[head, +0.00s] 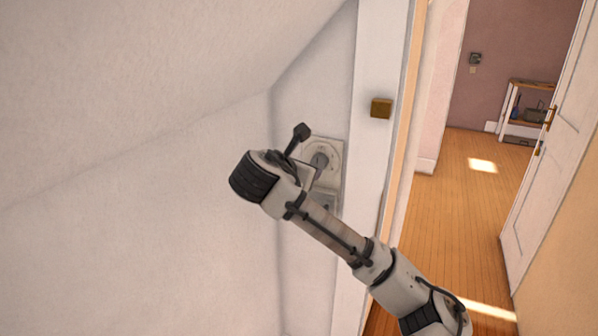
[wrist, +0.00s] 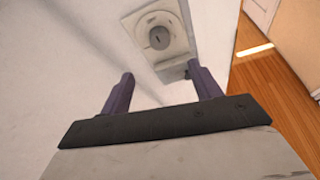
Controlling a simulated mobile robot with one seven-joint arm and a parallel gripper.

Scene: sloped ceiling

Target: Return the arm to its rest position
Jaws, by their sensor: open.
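My arm reaches up from the lower right in the head view, and its end is close to the white wall. My gripper (wrist: 163,88) shows in the wrist view with its two dark fingers spread apart and nothing between them. In the head view the fingers are mostly hidden behind the wrist. A pale wall plate with a round fitting (wrist: 158,36) is beyond the fingertips in the wrist view. It also shows in the head view (head: 334,152), just beyond my wrist. I cannot tell whether a finger touches it.
A sloped white ceiling (head: 130,70) closes in on the left. A small brass plate (head: 381,108) is on the white door frame. To the right, an open doorway shows a wooden floor (head: 455,205), a white door (head: 545,160) and a small shelf (head: 527,110).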

